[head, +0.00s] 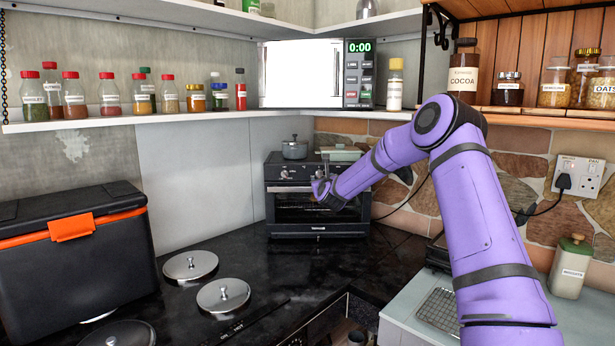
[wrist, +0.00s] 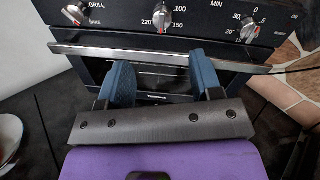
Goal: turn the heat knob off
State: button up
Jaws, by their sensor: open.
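The oven (head: 285,222) stands on the dark counter in the corner in the head view. Its front carries three silver knobs, clearest in the wrist view. The middle knob (wrist: 162,18) has 100, 150 and 220 marked around it and a red pointer mark. The left knob (wrist: 76,12) is by GRILL and BAKE, and the right knob (wrist: 249,30) is a minute dial. My gripper (wrist: 161,72) is open and empty, its blue fingers spread in front of the oven door and below the middle knob. In the head view my gripper (head: 322,188) hides part of the oven front.
The oven's door handle (wrist: 155,58) runs across just below the knobs. A pot (head: 294,149) and a dish (head: 340,154) sit on the oven. Metal lids (head: 223,294) and a black cooler box (head: 75,265) are on the left. A shelf with a microwave (head: 300,75) hangs above.

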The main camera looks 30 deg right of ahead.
aim_at(320, 175)
jog(key=shift+m, duration=0.4)
jog(key=x, duration=1.1)
jog(key=shift+d+f, duration=0.2)
jog(key=shift+d, duration=0.05)
jog(key=c, duration=0.9)
